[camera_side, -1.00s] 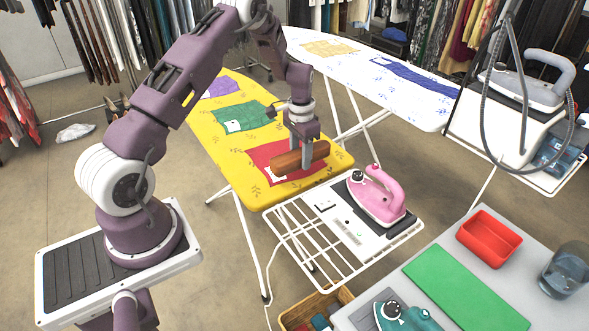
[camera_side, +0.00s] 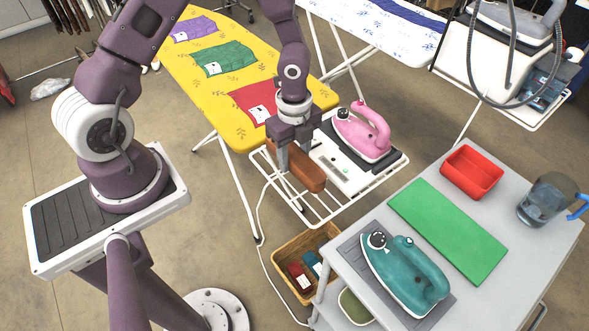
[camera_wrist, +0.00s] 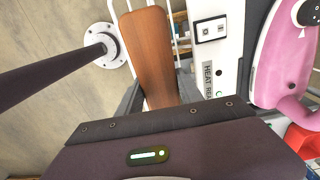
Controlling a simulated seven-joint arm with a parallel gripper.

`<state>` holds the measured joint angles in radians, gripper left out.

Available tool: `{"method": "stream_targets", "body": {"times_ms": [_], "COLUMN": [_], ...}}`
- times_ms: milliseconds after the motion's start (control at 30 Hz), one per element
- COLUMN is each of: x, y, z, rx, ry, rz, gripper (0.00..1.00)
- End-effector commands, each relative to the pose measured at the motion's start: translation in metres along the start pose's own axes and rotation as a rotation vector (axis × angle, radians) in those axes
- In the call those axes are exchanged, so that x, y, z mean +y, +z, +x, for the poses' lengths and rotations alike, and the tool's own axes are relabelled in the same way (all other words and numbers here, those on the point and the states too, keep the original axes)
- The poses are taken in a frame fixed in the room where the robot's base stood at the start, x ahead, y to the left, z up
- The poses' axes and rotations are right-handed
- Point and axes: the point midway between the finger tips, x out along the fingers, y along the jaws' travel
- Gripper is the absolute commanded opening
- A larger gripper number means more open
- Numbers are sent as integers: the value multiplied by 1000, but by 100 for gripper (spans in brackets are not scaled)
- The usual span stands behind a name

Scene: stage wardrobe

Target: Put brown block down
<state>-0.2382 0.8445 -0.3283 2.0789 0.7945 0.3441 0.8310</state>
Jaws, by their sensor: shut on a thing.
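The brown block (camera_side: 304,169) is a long wooden piece with a rounded end. My gripper (camera_side: 296,160) is shut on it and holds it over the white wire rack (camera_side: 322,214) at the near end of the yellow ironing board. I cannot tell whether the block touches the wires. In the wrist view the block (camera_wrist: 149,58) reaches away from my gripper, beside the white control panel (camera_wrist: 213,50). The fingertips are mostly hidden there.
The pink iron (camera_side: 362,132) stands on its pad at the rack's right. A wicker basket (camera_side: 290,290) with small items is on the floor below. The grey cart (camera_side: 530,240) holds a teal iron (camera_side: 405,275), green mat (camera_side: 447,230) and red tray (camera_side: 471,172). Folded cloths lie on the yellow board (camera_side: 205,90).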

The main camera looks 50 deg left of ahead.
Motion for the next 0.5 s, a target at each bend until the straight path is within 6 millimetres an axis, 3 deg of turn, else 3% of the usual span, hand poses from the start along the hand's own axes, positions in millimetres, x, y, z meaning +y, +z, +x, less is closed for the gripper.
{"method": "stream_targets", "body": {"times_ms": [200, 500], "x": [0, -1], "y": [0, 1], "z": [40, 44], "rx": [-1, 0], "ry": [1, -2], "rz": [-1, -4], "gripper": [0, 0]}}
